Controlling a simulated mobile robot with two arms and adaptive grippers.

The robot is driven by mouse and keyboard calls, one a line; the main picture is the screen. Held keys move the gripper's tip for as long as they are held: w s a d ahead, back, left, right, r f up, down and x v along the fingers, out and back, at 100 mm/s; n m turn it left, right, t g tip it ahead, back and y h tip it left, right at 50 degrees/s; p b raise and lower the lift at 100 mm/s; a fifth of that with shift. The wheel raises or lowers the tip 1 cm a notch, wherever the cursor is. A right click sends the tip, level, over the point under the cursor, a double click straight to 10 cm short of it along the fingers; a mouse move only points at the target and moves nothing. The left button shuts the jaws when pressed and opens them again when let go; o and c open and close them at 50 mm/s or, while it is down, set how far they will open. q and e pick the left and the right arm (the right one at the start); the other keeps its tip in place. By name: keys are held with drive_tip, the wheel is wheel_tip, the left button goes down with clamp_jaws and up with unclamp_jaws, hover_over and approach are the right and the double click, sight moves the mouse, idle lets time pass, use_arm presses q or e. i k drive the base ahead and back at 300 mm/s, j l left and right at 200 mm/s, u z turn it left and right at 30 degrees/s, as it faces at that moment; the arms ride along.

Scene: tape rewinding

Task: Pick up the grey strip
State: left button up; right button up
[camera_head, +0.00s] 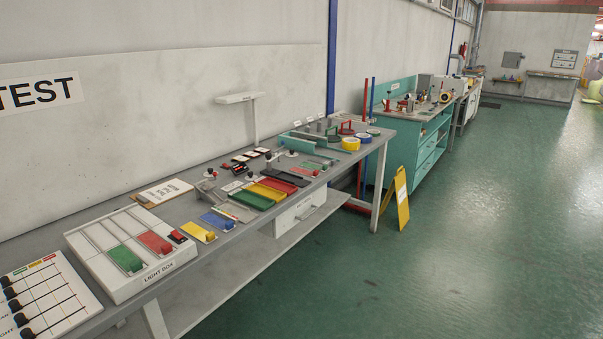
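No grey strip stands out clearly at this distance. The white light box (85,258) on the long grey workbench has pale grey bands running across its top, with a green piece (125,259) and a red piece (155,242) at their near ends. I cannot tell whether these bands are loose strips or slots. A dark grey flat piece (286,175) lies farther along the bench, behind the red tray (278,187). Neither of my grippers is in view.
Green (251,200) and yellow (265,192) trays, tape rolls (350,144) and small tools crowd the bench. A chart board (50,300) lies at the near left. A yellow floor sign (402,200) stands by the bench's far end. The green floor on the right is clear.

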sight(333, 163)
drive_tip(key=i+z, duration=0.2)
drive_tip(key=i, duration=0.2)
drive_tip(key=i+j+z, duration=0.2)
drive_tip(key=i, duration=0.25)
